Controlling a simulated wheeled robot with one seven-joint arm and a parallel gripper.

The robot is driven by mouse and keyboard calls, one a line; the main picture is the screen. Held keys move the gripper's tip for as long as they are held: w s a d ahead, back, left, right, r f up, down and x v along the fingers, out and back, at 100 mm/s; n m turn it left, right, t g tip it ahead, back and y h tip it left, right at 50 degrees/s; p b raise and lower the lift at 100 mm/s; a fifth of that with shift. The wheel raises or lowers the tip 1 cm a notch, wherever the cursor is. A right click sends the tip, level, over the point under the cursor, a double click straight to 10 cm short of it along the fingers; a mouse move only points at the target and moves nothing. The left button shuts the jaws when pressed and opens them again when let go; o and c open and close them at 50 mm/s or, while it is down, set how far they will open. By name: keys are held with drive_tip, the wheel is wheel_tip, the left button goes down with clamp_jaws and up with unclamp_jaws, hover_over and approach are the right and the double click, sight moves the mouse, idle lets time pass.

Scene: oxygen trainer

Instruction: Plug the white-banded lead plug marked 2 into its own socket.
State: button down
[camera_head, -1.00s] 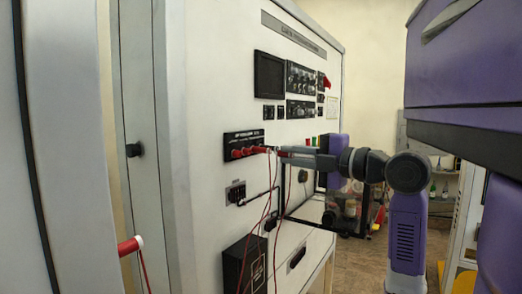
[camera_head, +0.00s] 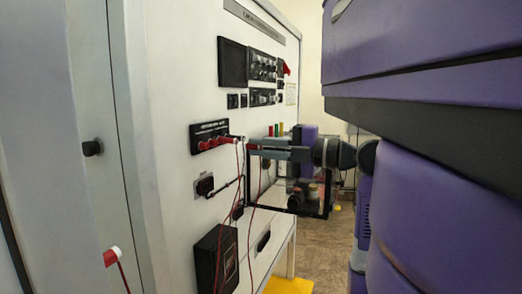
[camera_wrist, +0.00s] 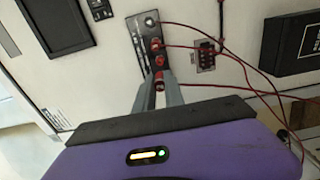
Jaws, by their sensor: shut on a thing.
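My gripper (camera_wrist: 157,82) is shut on a red lead plug (camera_wrist: 159,86), with its fingers pointing at the socket panel. In the head view my gripper (camera_head: 252,148) is just right of that panel. The held plug's number and band cannot be made out. The black socket panel (camera_head: 209,135) on the white cabinet bears several red plugs or sockets in a row; it also shows in the wrist view (camera_wrist: 137,25). A gap between the held plug and the panel cannot be judged. Another red plug with a white end (camera_head: 112,257) sits at lower left, its lead hanging.
Red leads (camera_head: 237,190) hang in front of the cabinet face. Below the panel are a small black connector block (camera_head: 204,186) and a black box (camera_head: 215,258). A dark screen (camera_head: 232,63) and knob panels are above. A trolley with jars stands behind my gripper.

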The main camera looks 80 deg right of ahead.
sight(248, 146)
drive_tip(key=shift+b+x, duration=0.75)
drive_tip(key=shift+x, duration=2.2)
drive_tip(key=shift+b, duration=1.15)
drive_tip(key=shift+x, duration=1.35)
drive_tip(key=c, duration=1.3)
unclamp_jaws()
drive_tip(key=shift+c, duration=0.2)
drive_tip(key=shift+b+v, duration=1.15)
drive_tip(key=shift+v, duration=2.8)
